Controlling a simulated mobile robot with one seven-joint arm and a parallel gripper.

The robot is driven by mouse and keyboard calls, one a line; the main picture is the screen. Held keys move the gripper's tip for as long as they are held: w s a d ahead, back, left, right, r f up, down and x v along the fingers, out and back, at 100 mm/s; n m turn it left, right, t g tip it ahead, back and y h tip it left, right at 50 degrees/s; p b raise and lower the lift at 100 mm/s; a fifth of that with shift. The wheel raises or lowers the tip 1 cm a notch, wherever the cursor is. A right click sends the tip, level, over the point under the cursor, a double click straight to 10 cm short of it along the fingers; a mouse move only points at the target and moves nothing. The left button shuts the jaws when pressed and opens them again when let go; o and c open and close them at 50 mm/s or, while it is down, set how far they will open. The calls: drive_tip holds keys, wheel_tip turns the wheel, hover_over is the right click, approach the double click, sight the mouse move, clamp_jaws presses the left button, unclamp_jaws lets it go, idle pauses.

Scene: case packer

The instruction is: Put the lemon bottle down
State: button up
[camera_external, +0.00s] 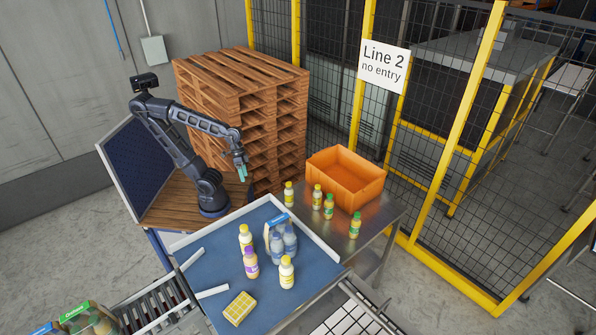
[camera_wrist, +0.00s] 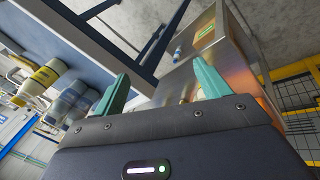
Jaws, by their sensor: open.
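My gripper (camera_external: 241,172) is raised above the gap between the wooden stand and the blue table, its teal fingers apart. In the wrist view the fingers (camera_wrist: 160,72) are spread with no bottle held between them. Several bottles have yellow caps or labels, and I cannot tell which is the lemon bottle. A yellow-capped bottle (camera_external: 289,194) stands upright on the steel table, left of the orange crate. Two more yellow-capped bottles stand on the blue table, one at the back (camera_external: 246,236) and one at the front (camera_external: 287,272). The gripper is apart from all of them.
A purple-labelled bottle (camera_external: 250,263), a blue-topped bottle pack (camera_external: 283,242) and a yellow box (camera_external: 240,308) are on the blue table (camera_external: 215,262). The orange crate (camera_external: 346,180) and green-capped bottles (camera_external: 355,225) are on the steel table. Pallets (camera_external: 235,100) stand behind my arm.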

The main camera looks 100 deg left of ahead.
drive_tip(key=d+n+g+h, duration=0.3)
drive_tip(key=d+h, duration=0.1)
drive_tip(key=d, duration=0.6)
drive_tip(key=n+t+h, duration=0.2)
drive_tip(key=n+h, duration=0.8)
drive_tip(key=n, duration=0.4)
approach(245, 242)
drive_tip(key=shift+w+d+f, duration=0.1)
drive_tip(key=shift+w+d, duration=0.05)
drive_tip(key=shift+d, duration=2.05)
drive_tip(key=shift+w+d+f, duration=0.1)
drive_tip(key=shift+w+d, duration=0.05)
drive_tip(key=shift+d, duration=2.05)
drive_tip(key=c, duration=1.3)
drive_tip(key=shift+c, duration=0.2)
drive_tip(key=shift+r, duration=0.1)
